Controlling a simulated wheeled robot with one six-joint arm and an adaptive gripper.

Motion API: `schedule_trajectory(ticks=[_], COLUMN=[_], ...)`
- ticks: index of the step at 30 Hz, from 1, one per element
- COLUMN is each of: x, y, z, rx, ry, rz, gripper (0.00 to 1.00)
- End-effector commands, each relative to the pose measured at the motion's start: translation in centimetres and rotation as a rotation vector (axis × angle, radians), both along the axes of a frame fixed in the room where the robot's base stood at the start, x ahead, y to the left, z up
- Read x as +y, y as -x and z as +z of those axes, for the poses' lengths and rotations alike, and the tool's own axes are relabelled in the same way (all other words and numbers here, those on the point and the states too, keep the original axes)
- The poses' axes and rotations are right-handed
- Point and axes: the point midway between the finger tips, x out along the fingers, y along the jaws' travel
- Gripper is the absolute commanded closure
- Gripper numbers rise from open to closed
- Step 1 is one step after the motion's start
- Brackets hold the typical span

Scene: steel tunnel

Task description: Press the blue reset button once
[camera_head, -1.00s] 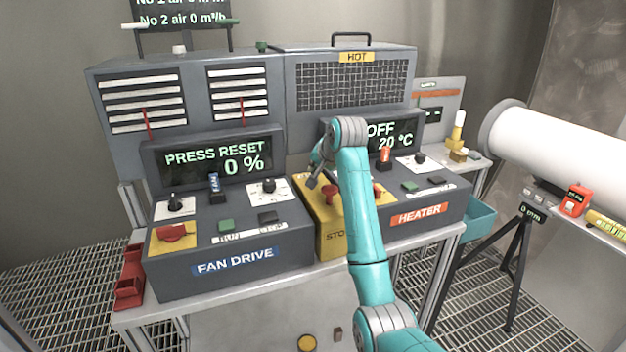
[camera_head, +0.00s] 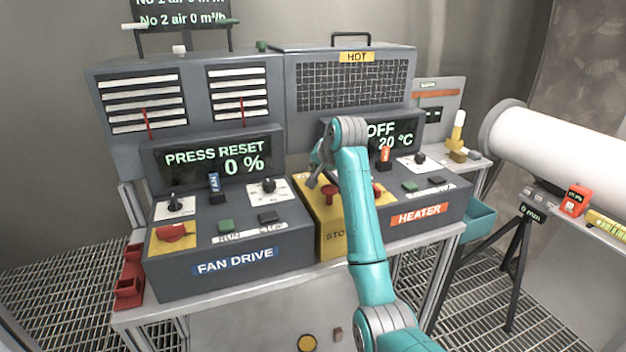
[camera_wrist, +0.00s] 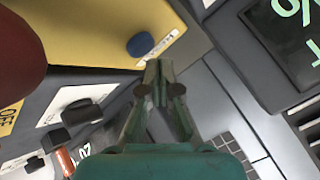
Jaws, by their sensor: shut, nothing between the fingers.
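The blue button (camera_wrist: 141,45) is a small round knob on the yellow box, just beyond my fingertips and slightly left of them in the wrist view. I cannot make it out in the head view, where my gripper and arm cover that part of the box. My gripper (camera_wrist: 158,70) is shut and empty, its tips close to the button; contact cannot be told. In the head view my gripper (camera_head: 312,183) hangs over the back of the yellow box (camera_head: 332,243), between the fan drive and heater panels. The fan display (camera_head: 218,160) reads "PRESS RESET" and "0 %".
A red mushroom button (camera_head: 328,193) stands on the yellow box, close to my gripper. The fan drive panel (camera_head: 190,270) on the left has knobs, switches and a red handle. The heater panel (camera_head: 455,195) is on the right, its orange tag (camera_head: 385,155) near my arm.

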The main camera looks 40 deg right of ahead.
Motion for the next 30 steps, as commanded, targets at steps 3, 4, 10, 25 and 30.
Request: schedule_trajectory(ticks=[3, 4, 10, 25, 30], x=[0.0, 0.0, 0.01, 0.0, 0.0], y=[0.0, 0.0, 0.02, 0.01, 0.01], z=[0.0, 0.0, -0.35, -0.83, -0.93], rx=[0.0, 0.0, 0.001, 0.0, 0.0], ry=[0.0, 0.0, -0.001, 0.0, 0.0], rz=[0.0, 0.0, 0.001, 0.0, 0.0], gripper=[1.0, 1.0, 1.0, 1.0, 1.0])
